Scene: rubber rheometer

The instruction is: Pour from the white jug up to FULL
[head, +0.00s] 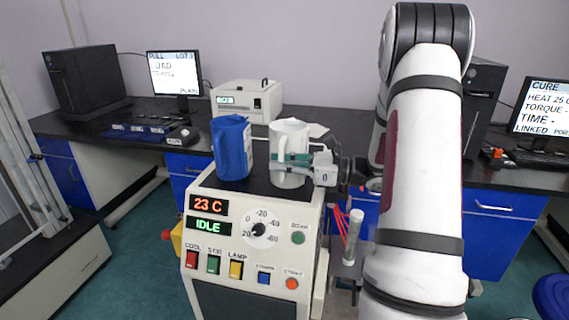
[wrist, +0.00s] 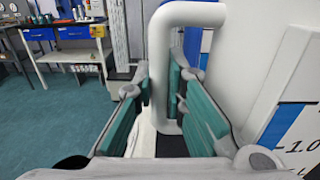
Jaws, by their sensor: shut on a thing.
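The white jug (head: 290,135) is upright on the dark top of the rheometer, at its right side; I see no clear gap beneath it. My gripper (head: 288,160) reaches it from the right, with its green-padded fingers across its near side. In the wrist view, the jug's white handle (wrist: 156,60) stands between the two fingers (wrist: 165,112), which are shut on it. The jug's white wall (wrist: 240,75) fills the right side there, with a blue strip and scale marks, one reading 1.0. The blue jug (head: 231,150) stands left of the white one. The contents of both are hidden.
The rheometer (head: 243,262) shows 23 C and IDLE above a dial and coloured buttons. Behind it are a white instrument box (head: 246,100) and a monitor (head: 175,73) on a dark bench. A metal post (head: 353,235) with red rods stands at the right.

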